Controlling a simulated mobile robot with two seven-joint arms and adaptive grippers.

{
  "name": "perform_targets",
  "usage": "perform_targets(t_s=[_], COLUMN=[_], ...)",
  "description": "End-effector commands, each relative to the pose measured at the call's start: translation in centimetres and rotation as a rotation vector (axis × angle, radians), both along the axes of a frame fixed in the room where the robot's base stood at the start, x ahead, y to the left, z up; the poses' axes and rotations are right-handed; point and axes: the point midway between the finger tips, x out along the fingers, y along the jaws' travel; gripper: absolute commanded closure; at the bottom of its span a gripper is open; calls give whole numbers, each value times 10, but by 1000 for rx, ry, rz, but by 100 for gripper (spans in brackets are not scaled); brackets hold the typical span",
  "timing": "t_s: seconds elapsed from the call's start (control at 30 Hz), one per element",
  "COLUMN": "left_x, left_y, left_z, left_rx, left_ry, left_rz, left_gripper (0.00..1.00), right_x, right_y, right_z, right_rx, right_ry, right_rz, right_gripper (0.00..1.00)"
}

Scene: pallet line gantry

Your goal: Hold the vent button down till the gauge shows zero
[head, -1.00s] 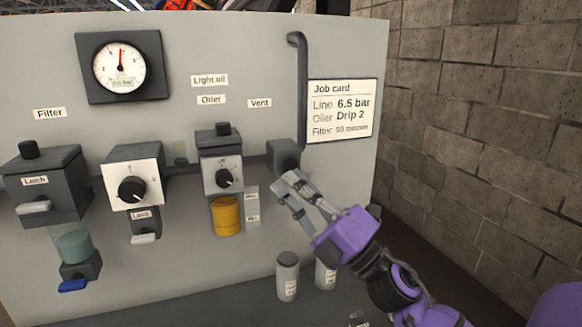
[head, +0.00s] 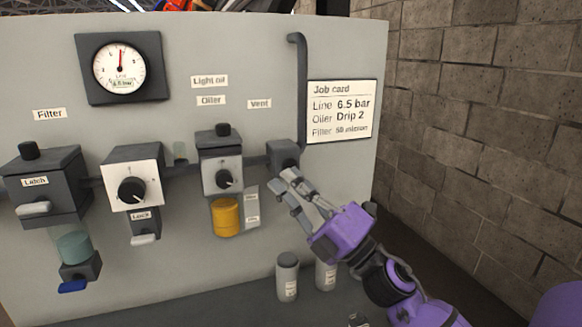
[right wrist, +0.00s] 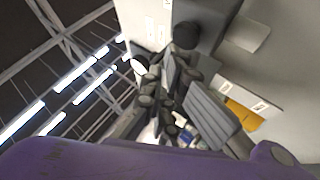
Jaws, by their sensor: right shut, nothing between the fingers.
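The pressure gauge (head: 119,66) is a white dial in a dark square frame at the upper left of the panel. Its red needle points almost straight up. The vent block (head: 283,154) is a small dark box under the "Vent" label (head: 259,104), with a pipe rising from it. My right gripper (head: 283,182) is shut and empty, its fingertips just below and in front of this block. In the right wrist view a dark round knob (right wrist: 187,35), likely the vent button, shows beyond the fingers. I cannot tell whether they touch it. My left gripper is not in view.
Left of the vent stand the oiler (head: 221,160) with its yellow bowl, a white-faced regulator (head: 133,178) and the filter block (head: 43,187). A job card (head: 341,110) hangs at the right. Two grey bottles, one here (head: 287,277), stand below. A block wall is at right.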

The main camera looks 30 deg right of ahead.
Motion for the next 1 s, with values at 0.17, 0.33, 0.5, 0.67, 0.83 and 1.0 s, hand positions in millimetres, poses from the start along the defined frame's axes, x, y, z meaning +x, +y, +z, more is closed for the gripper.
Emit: perform_targets(t_s=[0.17,0.33,0.5,0.67,0.83,1.0], left_x=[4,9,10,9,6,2], left_y=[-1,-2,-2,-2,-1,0], left_z=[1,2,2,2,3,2], left_rx=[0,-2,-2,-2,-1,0], left_ry=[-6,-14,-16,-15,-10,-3], left_rz=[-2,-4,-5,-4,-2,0], left_gripper=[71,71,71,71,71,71], right_x=[0,0,0,2,7,8], right_y=[0,0,0,0,-2,-2], right_z=[0,0,0,0,1,0], right_rx=[0,0,0,0,0,-1], right_ry=[0,0,0,0,-1,0], right_rz=[0,0,0,0,0,-1], right_gripper=[100,100,100,100,100,100])
